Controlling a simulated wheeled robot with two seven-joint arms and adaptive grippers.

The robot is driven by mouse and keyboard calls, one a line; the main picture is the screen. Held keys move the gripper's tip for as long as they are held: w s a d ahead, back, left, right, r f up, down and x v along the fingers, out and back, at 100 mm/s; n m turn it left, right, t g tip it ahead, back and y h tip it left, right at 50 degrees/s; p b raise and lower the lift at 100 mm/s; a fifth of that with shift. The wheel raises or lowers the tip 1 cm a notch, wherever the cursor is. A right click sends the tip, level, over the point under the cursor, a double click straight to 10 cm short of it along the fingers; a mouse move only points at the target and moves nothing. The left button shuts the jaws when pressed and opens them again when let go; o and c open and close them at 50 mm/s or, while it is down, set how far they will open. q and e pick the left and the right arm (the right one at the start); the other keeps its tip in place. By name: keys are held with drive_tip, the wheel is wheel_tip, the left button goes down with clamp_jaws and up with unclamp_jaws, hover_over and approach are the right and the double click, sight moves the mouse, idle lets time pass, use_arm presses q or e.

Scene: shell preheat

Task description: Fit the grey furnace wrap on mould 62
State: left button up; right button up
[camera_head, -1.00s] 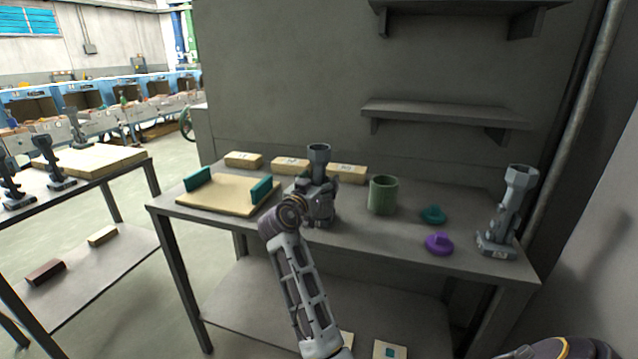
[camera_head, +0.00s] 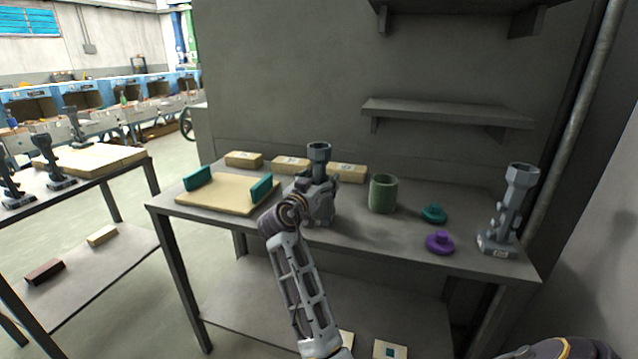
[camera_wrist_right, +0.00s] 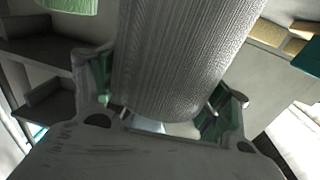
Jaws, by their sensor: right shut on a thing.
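My right gripper (camera_head: 316,203) is over the middle of the bench. In the right wrist view the gripper (camera_wrist_right: 165,112) is shut on a grey ribbed cylinder, the grey furnace wrap (camera_wrist_right: 185,55). In the head view the gripper hides most of the wrap. A grey cup-shaped top (camera_head: 318,153) rises just behind the gripper; I cannot tell whether the wrap is around it or beside it. Another grey mould (camera_head: 508,210) with a cup top stands upright at the bench's right end. Its small label is too small to read. My left gripper is not in view.
A green cylinder (camera_head: 383,194), a teal knobbed piece (camera_head: 433,213) and a purple one (camera_head: 440,243) stand right of the gripper. A tan board (camera_head: 225,195) with teal blocks lies left. Tan blocks (camera_head: 290,164) line the back. A wall shelf (camera_head: 445,112) hangs above.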

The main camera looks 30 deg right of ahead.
sight(315, 151)
idle(0.3)
drive_tip(key=o, duration=0.9)
drive_tip(key=shift+o, duration=0.9)
drive_tip(key=shift+r, duration=5)
drive_tip(key=shift+r, duration=0.1)
wheel_tip(315, 151, up, 9)
drive_tip(key=p, duration=0.9)
